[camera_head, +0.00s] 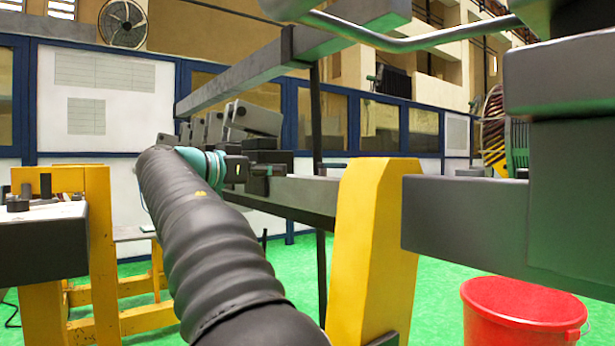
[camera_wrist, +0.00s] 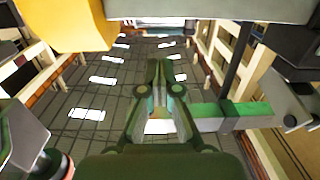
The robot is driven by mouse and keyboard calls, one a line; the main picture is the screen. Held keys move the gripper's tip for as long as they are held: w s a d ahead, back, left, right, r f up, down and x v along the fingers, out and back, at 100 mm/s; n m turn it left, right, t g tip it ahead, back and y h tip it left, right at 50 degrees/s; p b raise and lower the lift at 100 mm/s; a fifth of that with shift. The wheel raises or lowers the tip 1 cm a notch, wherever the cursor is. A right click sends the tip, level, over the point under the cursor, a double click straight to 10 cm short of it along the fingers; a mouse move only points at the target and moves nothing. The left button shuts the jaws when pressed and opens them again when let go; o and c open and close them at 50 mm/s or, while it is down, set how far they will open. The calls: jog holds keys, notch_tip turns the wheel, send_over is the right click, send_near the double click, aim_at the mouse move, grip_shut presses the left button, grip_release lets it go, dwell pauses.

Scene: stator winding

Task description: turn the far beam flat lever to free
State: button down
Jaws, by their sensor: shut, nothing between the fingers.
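My gripper (camera_wrist: 157,72) points away from the wrist camera, with its fingers together and nothing seen between them. In the head view my arm reaches forward to the far grey beam (camera_head: 310,194), and the gripper is mostly hidden behind the wrist. Several grey plate-like pieces stand along that beam; a tilted one (camera_head: 255,118) is just above my wrist. I cannot tell which piece is the flat lever or its position. Small dark clamp parts (camera_head: 262,172) sit on the beam beside the wrist. Contact with the gripper cannot be made out.
A yellow post (camera_head: 372,250) stands right of my arm. A second grey beam (camera_head: 250,72) runs above. Large grey blocks (camera_head: 570,150) fill the right, over a red bucket (camera_head: 522,302). A yellow stand (camera_head: 95,240) is left. In the wrist view a greenish bar (camera_wrist: 235,115) lies right of the gripper.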

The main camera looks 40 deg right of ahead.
aim_at(337, 166)
jog(key=shift+m, duration=0.4)
jog(key=d, duration=0.4)
jog(key=s+d, duration=0.1)
jog(key=d, duration=0.4)
jog(key=d+p, duration=0.1)
jog(key=d, duration=0.4)
jog(key=shift+s+d+r, duration=0.1)
jog(key=shift+s+r, duration=0.15)
jog(key=shift+r, duration=0.15)
jog(key=shift+s+d, duration=0.1)
jog(key=shift+s, duration=0.05)
